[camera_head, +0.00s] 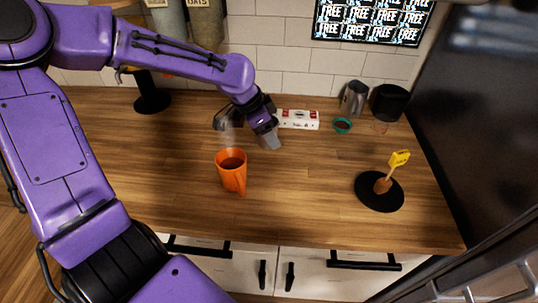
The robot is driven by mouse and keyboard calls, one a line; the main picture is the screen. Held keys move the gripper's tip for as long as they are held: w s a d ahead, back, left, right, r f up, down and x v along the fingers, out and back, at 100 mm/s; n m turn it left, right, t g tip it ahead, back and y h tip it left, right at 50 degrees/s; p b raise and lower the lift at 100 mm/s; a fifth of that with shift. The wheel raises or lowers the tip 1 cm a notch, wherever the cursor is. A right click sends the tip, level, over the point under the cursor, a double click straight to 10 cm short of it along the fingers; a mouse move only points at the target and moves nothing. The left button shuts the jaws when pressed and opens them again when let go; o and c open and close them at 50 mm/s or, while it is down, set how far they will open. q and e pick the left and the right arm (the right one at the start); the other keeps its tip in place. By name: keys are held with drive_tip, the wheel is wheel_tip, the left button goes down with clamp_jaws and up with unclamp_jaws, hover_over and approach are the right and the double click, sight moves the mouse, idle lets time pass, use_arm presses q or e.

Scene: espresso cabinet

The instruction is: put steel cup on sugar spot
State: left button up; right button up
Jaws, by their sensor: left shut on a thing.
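My left gripper (266,128) is over the middle of the counter, pointing down to the right. It is shut on a small light-grey thing (270,141), which looks like the steel cup but is mostly hidden by the gripper. I cannot tell whether it touches the counter. A round black mat (380,203) lies at the right with a wooden stick and a yellow tag (399,159) standing on it. The tag's lettering is too small to read, so I cannot confirm that this is the sugar spot. My right gripper is not in view.
An orange mug (232,171) with dark liquid stands just in front of my left gripper. A white box (298,119), a small teal bowl (342,125), a steel pitcher (354,98) and a black container (389,102) stand behind. The counter (305,190) is clear between mug and mat.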

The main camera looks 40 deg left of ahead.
use_arm(q)
hover_over(272, 151)
drive_tip(key=shift+g, duration=0.3)
drive_tip(key=f, duration=0.3)
drive_tip(key=f+p, duration=0.1)
drive_tip(key=f, duration=0.1)
drive_tip(key=shift+d+f, duration=0.25)
drive_tip(key=shift+d, duration=0.1)
drive_tip(key=f, duration=0.1)
drive_tip(key=s+f+p, duration=0.1)
drive_tip(key=shift+a+f, duration=0.35)
drive_tip(key=shift+a, duration=0.05)
drive_tip(key=shift+w+f, duration=0.1)
drive_tip(key=shift+f, duration=0.25)
drive_tip(key=shift+w+f, duration=0.25)
drive_tip(key=shift+w, duration=0.05)
drive_tip(key=o, duration=1.1)
drive_tip(key=shift+s, duration=0.2)
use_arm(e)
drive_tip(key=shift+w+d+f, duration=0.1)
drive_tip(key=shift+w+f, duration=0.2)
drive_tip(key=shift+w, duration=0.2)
use_arm(q)
drive_tip(key=shift+w, duration=0.1)
